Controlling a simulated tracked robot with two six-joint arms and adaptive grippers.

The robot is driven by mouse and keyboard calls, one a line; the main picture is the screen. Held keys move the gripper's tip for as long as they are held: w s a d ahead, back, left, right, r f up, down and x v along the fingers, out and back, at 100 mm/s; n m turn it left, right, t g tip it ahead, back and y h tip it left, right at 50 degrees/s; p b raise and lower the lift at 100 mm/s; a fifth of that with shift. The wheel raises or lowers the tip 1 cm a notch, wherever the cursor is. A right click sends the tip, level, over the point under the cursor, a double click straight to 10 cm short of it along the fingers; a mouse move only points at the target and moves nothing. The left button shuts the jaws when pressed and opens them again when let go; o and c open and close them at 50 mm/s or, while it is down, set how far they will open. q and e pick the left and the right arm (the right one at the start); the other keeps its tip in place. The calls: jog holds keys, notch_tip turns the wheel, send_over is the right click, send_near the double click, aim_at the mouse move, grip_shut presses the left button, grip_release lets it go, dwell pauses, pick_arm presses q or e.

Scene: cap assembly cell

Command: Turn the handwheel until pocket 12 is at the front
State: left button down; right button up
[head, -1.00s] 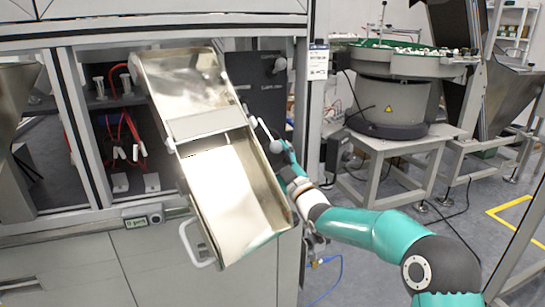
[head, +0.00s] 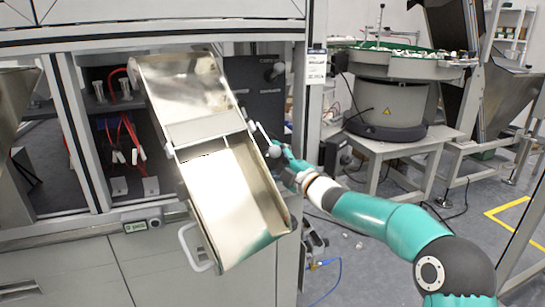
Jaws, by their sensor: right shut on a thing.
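The handwheel is mostly hidden behind the metal chute; I take the light bar with a grey ball end (head: 273,151) at the chute's right edge to be its handle. My right gripper (head: 281,148) reaches in from the right at this handle and is shut on it; its fingertips are small and partly hidden. My left gripper is not in view. No pocket numbers can be read, so I cannot tell which pocket is at the front.
The tilted metal chute (head: 235,190) fills the middle, with a white pull handle (head: 190,245) below. A dark panel (head: 258,100) stands behind it. A bowl feeder (head: 390,100) stands on a table at right. Floor on the right is partly free.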

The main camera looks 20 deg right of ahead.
jog(key=n+g+p, duration=0.1)
jog(key=n, duration=0.1)
jog(key=n+p, duration=0.2)
jog(key=shift+a+r+n+g, duration=0.1)
jog(key=shift+r+n+g, duration=0.05)
jog(key=shift+n+g, duration=0.2)
jog(key=n+g+h+p, duration=0.1)
jog(key=n+p, duration=0.1)
jog(key=n, duration=0.1)
jog(key=shift+p, duration=0.3)
jog(key=n+g+h+p, duration=0.1)
jog(key=n+p, duration=0.1)
jog(key=n, duration=0.1)
jog(key=shift+a, duration=0.1)
jog(key=shift+f+n+g+h+p, duration=0.15)
jog(key=shift+n+h+p, duration=0.15)
jog(key=shift+n+h, duration=0.35)
jog(key=shift+f+n+g+h+p, duration=0.1)
jog(key=shift+n+h+p, duration=0.3)
jog(key=shift+n, duration=0.3)
jog(key=shift+s, duration=0.1)
jog(key=o, duration=1.2)
jog(key=shift+r, duration=0.1)
jog(key=shift+c, duration=0.2)
jog(key=shift+r, duration=0.2)
